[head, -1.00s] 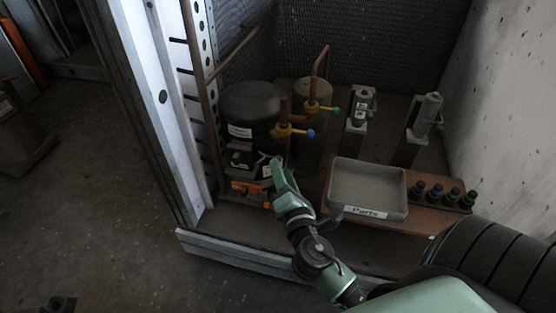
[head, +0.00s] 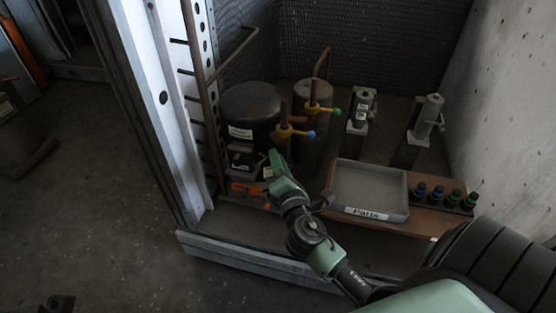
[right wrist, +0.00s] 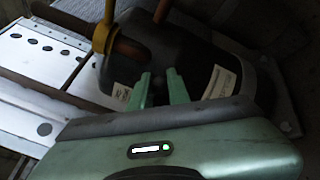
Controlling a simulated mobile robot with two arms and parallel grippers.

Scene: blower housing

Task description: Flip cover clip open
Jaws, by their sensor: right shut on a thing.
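A black compressor (head: 250,103) stands at the left inside the metal enclosure, with a dark labelled cover box (head: 241,158) low on its front. My right gripper (head: 274,160) has its green fingers against the right side of this box. In the right wrist view the two fingertips (right wrist: 160,80) lie against the dark housing, between two white labels. They are shut on a small part, which I take to be the cover clip; it is dark and mostly hidden by the fingers. I cannot tell the clip's angle. My left gripper is not recognisable in view.
Copper pipes with a blue-tipped yellow valve (head: 292,132) rise just right of the compressor. A grey parts tray (head: 374,213) and several dark bottles (head: 437,194) sit right of my arm. An orange part (head: 250,194) lies below the box. A perforated upright (head: 205,90) stands left.

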